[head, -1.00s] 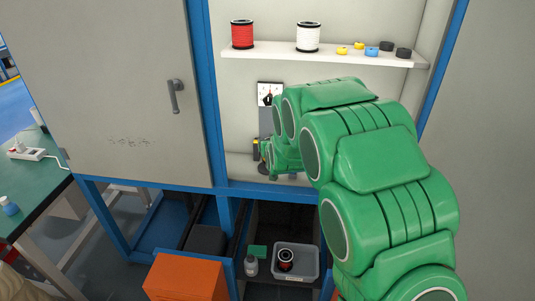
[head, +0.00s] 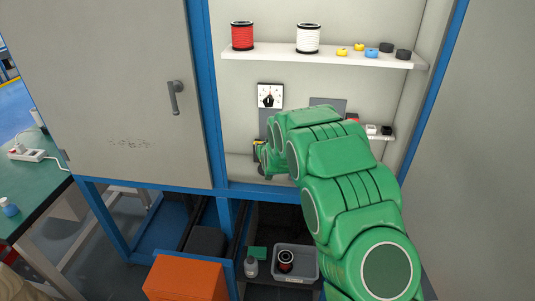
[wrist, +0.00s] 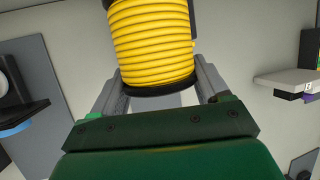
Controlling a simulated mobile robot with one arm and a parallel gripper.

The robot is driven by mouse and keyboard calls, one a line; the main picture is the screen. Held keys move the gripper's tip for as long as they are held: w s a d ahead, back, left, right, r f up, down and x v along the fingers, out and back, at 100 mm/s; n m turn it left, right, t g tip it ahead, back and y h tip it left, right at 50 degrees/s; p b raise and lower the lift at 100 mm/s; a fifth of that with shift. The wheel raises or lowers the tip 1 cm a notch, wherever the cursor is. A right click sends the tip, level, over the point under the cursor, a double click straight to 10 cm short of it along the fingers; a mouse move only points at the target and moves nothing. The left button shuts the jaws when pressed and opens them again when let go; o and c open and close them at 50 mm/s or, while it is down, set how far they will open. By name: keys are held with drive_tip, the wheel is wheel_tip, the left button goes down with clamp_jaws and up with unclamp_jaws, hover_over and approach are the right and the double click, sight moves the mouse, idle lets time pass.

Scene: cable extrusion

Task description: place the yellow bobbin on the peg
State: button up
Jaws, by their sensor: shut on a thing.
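The yellow bobbin (wrist: 150,38), wound with yellow cable between black flanges, fills the top middle of the wrist view. My gripper (wrist: 158,90) is shut on it, one grey finger on each side near its lower black flange. My fingers are hidden there. I cannot clearly make out the peg in either view.
The upper shelf (head: 300,54) carries a red spool (head: 242,36), a white spool (head: 308,38) and several small caps. A dial panel (head: 270,95) and a grey plate (head: 328,105) are on the back wall. A small shelf (head: 383,134) is at right. The cabinet door (head: 110,90) is at left.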

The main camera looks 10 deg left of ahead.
drive_tip(key=shift+w+a+f, duration=0.1)
drive_tip(key=shift+w+f, duration=0.3)
drive_tip(key=shift+w, duration=0.05)
drive_tip(key=shift+f, duration=1.55)
drive_tip(key=o, duration=1.1)
drive_tip(key=shift+f, duration=0.1)
drive_tip(key=shift+v, duration=0.9)
drive_tip(key=v, duration=1)
drive_tip(key=shift+r, duration=0.25)
drive_tip(key=shift+s, duration=0.15)
